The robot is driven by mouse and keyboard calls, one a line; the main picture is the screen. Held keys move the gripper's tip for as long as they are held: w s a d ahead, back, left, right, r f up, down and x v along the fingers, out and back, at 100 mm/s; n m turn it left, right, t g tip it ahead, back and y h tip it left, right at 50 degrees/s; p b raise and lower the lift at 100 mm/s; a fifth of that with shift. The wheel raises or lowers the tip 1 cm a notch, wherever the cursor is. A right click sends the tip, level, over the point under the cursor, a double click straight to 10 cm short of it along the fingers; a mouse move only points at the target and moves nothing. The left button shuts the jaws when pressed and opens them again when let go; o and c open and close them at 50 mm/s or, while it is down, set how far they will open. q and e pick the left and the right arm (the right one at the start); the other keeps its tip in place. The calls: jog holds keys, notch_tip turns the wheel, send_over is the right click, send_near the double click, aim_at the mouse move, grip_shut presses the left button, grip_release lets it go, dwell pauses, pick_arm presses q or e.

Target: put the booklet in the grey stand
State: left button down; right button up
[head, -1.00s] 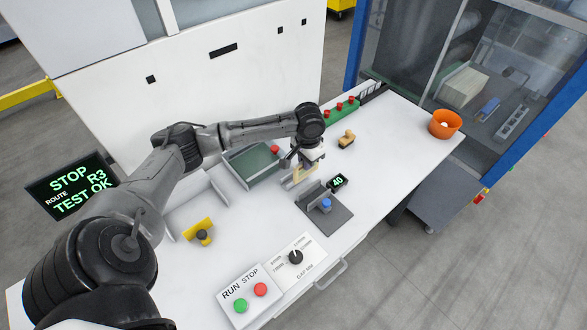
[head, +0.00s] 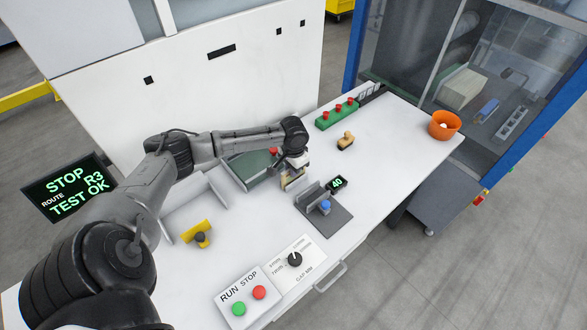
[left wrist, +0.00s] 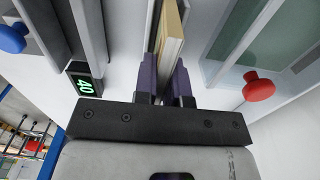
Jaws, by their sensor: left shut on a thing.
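My left gripper (head: 292,178) is shut on a cream booklet (left wrist: 170,40), held on edge between its purple fingers in the left wrist view. In the head view the booklet is partly hidden by the gripper, beside the green tray's near right corner. A thin dark grey strip runs along the booklet in the wrist view; I cannot tell what it belongs to. The grey stand (head: 338,222), a dark base with upright plates and a blue knob, is to the right of the gripper, apart from the booklet. Its plates (left wrist: 90,30) show at the wrist view's left. My right gripper is not in view.
The green tray (head: 238,180) with a red knob (left wrist: 258,86) is close to the gripper. A display reading 40 (head: 337,183) stands by the grey stand. A yellow holder (head: 193,232) and button panel (head: 247,292) lie nearer. The table's right part toward the orange bowl (head: 444,125) is mostly clear.

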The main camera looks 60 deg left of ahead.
pick_arm(q)
jog(key=c, duration=1.2)
grip_release()
jog(key=shift+f, duration=0.1)
notch_tip(320, 180, up, 12)
jog(key=shift+r+p, duration=0.2)
jog(key=shift+p, duration=0.4)
